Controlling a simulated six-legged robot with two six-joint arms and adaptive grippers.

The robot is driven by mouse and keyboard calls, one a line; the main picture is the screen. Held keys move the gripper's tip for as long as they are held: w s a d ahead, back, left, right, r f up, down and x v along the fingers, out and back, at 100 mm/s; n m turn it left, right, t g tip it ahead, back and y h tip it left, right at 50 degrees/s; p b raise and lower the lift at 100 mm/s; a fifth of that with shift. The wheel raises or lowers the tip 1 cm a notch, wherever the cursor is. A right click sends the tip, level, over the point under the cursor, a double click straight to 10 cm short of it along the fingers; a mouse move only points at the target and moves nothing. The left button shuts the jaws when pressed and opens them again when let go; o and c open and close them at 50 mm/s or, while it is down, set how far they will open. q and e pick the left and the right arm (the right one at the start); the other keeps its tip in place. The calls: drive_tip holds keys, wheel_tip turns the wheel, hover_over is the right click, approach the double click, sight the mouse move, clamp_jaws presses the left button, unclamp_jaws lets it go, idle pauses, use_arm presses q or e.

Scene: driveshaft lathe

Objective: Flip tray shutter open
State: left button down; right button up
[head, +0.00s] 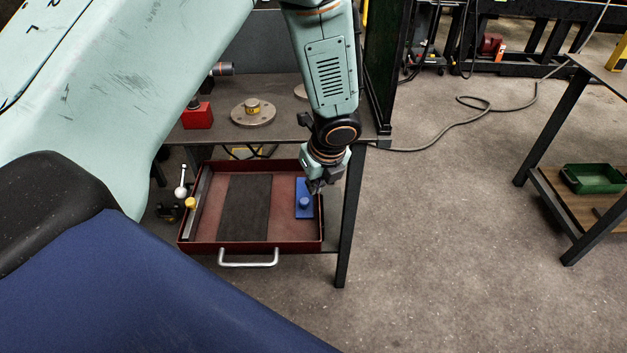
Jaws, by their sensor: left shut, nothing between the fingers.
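A dark red tray (208,246) with a silver front handle (248,260) sits on the low shelf under the grey workbench. A dark flat panel (244,208) lies in the middle of the tray. A blue plate with a round blue knob (304,203) is near the tray's right wall. I cannot tell which of these is the shutter. My left gripper (315,187) is shut and empty, over the tray's right side just above the blue knob; whether it touches is unclear. My right gripper is not in view.
The workbench top (290,122) above the tray carries a round flange (253,112) and a red block (197,117). A bench leg (350,215) stands right of the tray. A green bin (592,179) sits on another table's shelf at far right. The floor between is clear except for a cable.

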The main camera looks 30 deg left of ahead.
use_arm(q)
drive_tip(key=shift+p+v, duration=0.95)
drive_tip(key=shift+v, duration=0.2)
drive_tip(key=s+d+f+n+t+h+b, duration=0.1)
drive_tip(key=s+d+f+n+h, duration=0.5)
drive_tip(key=n, duration=1)
drive_tip(key=s+a+f+n+g+y+b, duration=0.1)
drive_tip(key=s+f+n, duration=0.3)
drive_tip(key=s, duration=0.8)
drive_tip(key=s+a+f+n+g+y+b, duration=0.1)
drive_tip(key=s+f+n+g+y+b, duration=0.1)
drive_tip(key=s+f+n, duration=0.2)
drive_tip(key=s+f, duration=0.3)
drive_tip(key=s, duration=0.5)
drive_tip(key=shift+s+a+n, duration=0.2)
drive_tip(key=shift+s+n, duration=0.05)
drive_tip(key=shift+n, duration=0.05)
